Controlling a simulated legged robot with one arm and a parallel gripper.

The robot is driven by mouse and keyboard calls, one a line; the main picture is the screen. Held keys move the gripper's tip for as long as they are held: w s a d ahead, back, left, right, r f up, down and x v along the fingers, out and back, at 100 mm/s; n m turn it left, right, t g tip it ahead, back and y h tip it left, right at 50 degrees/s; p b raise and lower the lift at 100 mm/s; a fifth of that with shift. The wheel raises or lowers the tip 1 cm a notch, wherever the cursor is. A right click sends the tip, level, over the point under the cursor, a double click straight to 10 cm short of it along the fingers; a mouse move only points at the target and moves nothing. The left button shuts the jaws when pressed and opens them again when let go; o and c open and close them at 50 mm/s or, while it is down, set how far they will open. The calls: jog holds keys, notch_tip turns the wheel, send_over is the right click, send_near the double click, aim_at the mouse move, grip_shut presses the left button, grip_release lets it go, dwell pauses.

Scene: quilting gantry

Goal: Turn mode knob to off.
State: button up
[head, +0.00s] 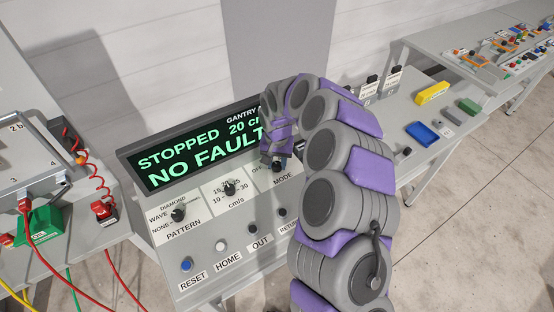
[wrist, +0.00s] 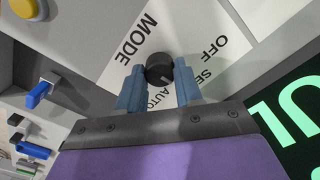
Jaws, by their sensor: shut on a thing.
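The mode knob (wrist: 159,67) is a round black knob on a white label plate marked MODE, OFF, SE… and AUTO, partly covered in the wrist view. My gripper (wrist: 160,80) has its two blue-grey fingers on either side of the knob, closed on it. In the head view my gripper (head: 276,159) reaches down onto the mode knob (head: 277,167), just above the word MODE. The knob's pointer cannot be made out clearly, so I cannot tell its setting.
The green-lit display (head: 190,150) behind the knobs reads STOPPED and NO FAULT. The pattern knob (head: 178,215) and the cm/s knob (head: 230,188) stand to the left. Buttons, including the blue reset button (head: 186,264), line the front.

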aim_at(276, 163)
jog(key=n+p, duration=0.2)
jog(key=n, duration=0.1)
jog(key=shift+r+n, duration=0.1)
jog(key=shift+n, duration=0.2)
jog(key=n+p, duration=0.1)
jog(key=n, duration=0.3)
jog(key=shift+p, duration=0.4)
jog(key=shift+n, duration=0.3)
jog(key=o, duration=1)
jog(key=shift+o, duration=0.2)
notch_tip(276, 163, up, 17)
jog(key=p, duration=0.1)
jog(key=shift+a, duration=0.15)
